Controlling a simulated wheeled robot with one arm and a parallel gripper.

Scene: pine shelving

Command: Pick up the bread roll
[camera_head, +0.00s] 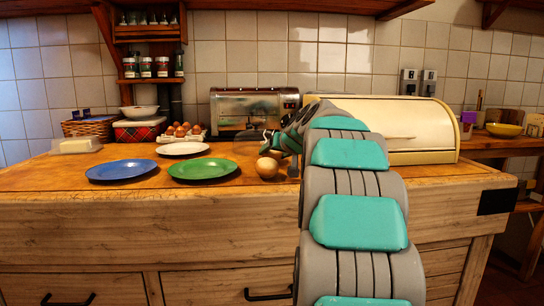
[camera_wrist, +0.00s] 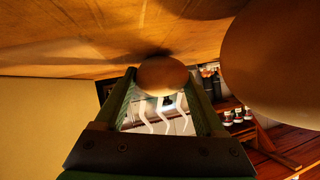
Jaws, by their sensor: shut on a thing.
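In the wrist view, the bread roll (camera_wrist: 162,76), a smooth brown oval, sits between the tips of my gripper (camera_wrist: 160,84). The two fingers are shut on its sides. In the head view my gripper (camera_head: 272,146) is low over the wooden counter, partly hidden by my arm. A round tan thing (camera_head: 267,168) shows just in front of and below it; I cannot tell whether it is the held roll. A large, smooth brown rounded thing (camera_wrist: 275,60) fills the right of the wrist view, close to the camera and apart from the fingers.
A green plate (camera_head: 202,169), a blue plate (camera_head: 122,170) and a white plate (camera_head: 182,148) lie left of the gripper. Eggs in a carton (camera_head: 183,131), a toaster (camera_head: 250,108) and a cream bread box (camera_head: 400,125) stand behind. The counter's front strip is mostly clear.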

